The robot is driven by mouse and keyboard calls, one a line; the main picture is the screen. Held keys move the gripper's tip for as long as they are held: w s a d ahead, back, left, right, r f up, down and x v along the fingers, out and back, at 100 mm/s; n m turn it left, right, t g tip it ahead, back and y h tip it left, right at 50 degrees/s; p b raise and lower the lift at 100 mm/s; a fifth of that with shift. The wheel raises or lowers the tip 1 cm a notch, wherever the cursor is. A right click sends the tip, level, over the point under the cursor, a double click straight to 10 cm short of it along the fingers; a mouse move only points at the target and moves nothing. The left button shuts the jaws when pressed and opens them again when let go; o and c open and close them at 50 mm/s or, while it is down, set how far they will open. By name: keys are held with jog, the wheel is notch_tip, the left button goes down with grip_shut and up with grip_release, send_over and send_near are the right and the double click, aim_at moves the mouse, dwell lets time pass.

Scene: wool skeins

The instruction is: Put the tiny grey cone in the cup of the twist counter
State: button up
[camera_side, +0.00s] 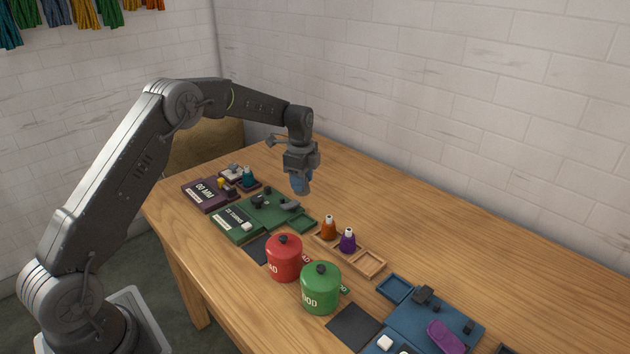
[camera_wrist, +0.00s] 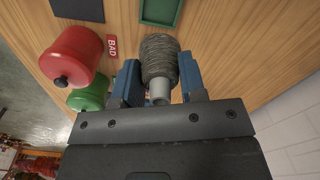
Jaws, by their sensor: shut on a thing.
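My gripper (camera_side: 300,188) is shut on the tiny grey cone (camera_wrist: 160,55), which shows between the blue fingers (camera_wrist: 158,78) in the wrist view. It holds the cone above the table, near the green board; in the side view the cone cannot be made out. The green board (camera_side: 262,208) has dark fittings, a label too small to read surely and a shallow square green cup (camera_side: 303,224) at its right end. That green cup also shows in the wrist view (camera_wrist: 160,12), empty where visible. I cannot tell for sure which board is the twist counter.
A wooden tray (camera_side: 371,263) holds an orange cone (camera_side: 328,229) and a purple cone (camera_side: 347,241); its right compartment is empty. A red pot (camera_side: 284,258) and green pot (camera_side: 320,289) stand in front. A maroon board (camera_side: 205,195) and blue board (camera_side: 410,318) lie at either side.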

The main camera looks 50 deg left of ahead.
jog(key=shift+a+f, duration=0.3)
jog(key=shift+f, duration=3.4)
jog(key=shift+f, duration=1.65)
jog(key=o, duration=1.4)
jog(key=shift+r, duration=3.75)
